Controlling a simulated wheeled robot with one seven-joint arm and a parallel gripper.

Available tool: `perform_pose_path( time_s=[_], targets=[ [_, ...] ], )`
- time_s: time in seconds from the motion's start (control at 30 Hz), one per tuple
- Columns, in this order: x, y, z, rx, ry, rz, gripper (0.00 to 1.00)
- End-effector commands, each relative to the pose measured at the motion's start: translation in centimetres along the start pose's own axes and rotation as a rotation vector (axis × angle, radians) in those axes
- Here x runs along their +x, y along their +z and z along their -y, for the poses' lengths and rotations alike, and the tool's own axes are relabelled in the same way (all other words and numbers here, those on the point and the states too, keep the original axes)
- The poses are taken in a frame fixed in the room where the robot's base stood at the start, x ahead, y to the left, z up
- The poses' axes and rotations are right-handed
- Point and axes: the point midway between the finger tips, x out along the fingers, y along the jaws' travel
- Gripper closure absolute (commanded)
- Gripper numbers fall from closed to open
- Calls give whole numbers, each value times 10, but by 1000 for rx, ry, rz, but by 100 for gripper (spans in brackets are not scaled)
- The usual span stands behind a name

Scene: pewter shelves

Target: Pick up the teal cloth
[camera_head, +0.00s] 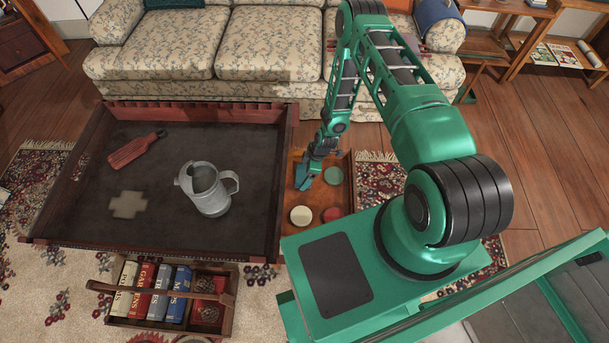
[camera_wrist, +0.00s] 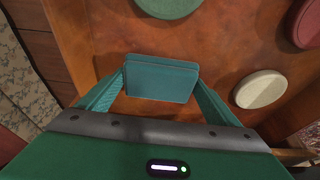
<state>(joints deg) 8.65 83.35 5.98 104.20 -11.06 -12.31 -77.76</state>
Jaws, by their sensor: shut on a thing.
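The teal cloth (camera_wrist: 161,78) shows in the wrist view as a folded, flat rectangular bundle. It lies between the two fingertips of my gripper (camera_wrist: 160,82), which touch its left and right ends. My gripper is shut on it. In the head view my gripper (camera_head: 307,180) is over the left part of a brown wooden tray (camera_head: 342,162), and the cloth (camera_head: 301,181) shows as a small teal patch there. I cannot tell whether the cloth is clear of the tray's surface.
The tray also holds a green disc (camera_head: 333,175), a cream disc (camera_head: 300,215) and a red disc (camera_head: 333,214). A dark table (camera_head: 90,200) to the left bears a metal pitcher (camera_head: 207,188) and a red-brown paddle-shaped item (camera_head: 134,150). A floral sofa (camera_head: 268,45) stands behind.

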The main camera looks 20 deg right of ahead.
Motion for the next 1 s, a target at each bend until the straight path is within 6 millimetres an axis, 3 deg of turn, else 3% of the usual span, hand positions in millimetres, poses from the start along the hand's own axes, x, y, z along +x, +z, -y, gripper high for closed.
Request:
perform_pose_path(
  time_s=[0.27,0.7,1.0],
  targets=[
    [-17,-6,-1,-1,1,0,37],
    [-80,-25,-1,-1,2,-1,37],
    [-95,-29,0,1,0,0,37]
  ],
)
